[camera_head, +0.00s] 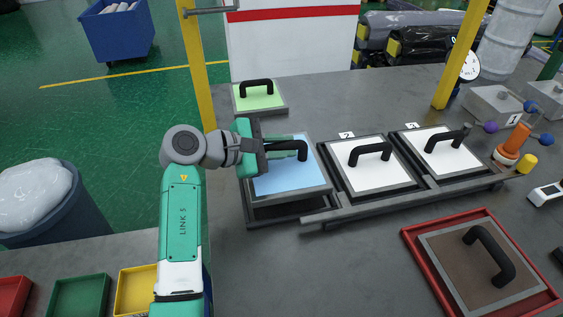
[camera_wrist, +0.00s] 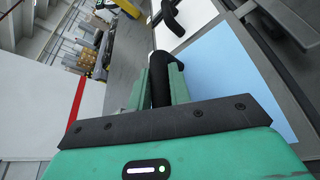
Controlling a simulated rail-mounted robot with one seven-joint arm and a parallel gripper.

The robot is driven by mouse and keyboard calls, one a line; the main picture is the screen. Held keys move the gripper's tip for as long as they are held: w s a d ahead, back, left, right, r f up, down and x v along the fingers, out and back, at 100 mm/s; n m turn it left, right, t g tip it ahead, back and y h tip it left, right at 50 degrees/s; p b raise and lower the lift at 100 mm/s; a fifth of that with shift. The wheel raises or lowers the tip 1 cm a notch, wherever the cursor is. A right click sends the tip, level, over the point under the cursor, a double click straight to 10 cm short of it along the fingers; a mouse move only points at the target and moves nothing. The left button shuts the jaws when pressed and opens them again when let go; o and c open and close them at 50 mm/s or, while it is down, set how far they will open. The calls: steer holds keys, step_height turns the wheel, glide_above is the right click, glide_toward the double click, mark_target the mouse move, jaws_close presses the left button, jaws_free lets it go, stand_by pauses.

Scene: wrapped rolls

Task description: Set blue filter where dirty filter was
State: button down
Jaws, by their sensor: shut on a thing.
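The blue filter (camera_head: 288,182) is a square panel with a grey rim and a black bar handle. My gripper (camera_head: 290,147) is shut on its handle, coming from the left. The filter is over the leftmost frame (camera_head: 285,217) of the rack, roughly level, its rim appearing a little above that frame. Whether it touches the frame is hard to tell. In the wrist view the blue face (camera_wrist: 232,75) lies beside the fingers and the handle (camera_wrist: 162,75) is between them. The brown dirty filter (camera_head: 470,275) lies in a red tray (camera_head: 412,250) at the front right.
Two white filters (camera_head: 372,178) (camera_head: 432,145) sit in the rack's other frames, close on the right. A green filter (camera_head: 258,97) lies behind. A yellow post (camera_head: 200,70) stands near my arm. Coloured bins (camera_head: 78,297) are at the front left.

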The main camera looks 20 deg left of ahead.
mark_target(285, 162)
step_height(285, 162, down, 4)
steer(key=shift+s+f, duration=0.1)
steer(key=shift+f, duration=0.15)
steer(key=c, duration=1.3)
jaws_free()
steer(key=v, duration=1.2)
steer(key=shift+r, duration=0.1)
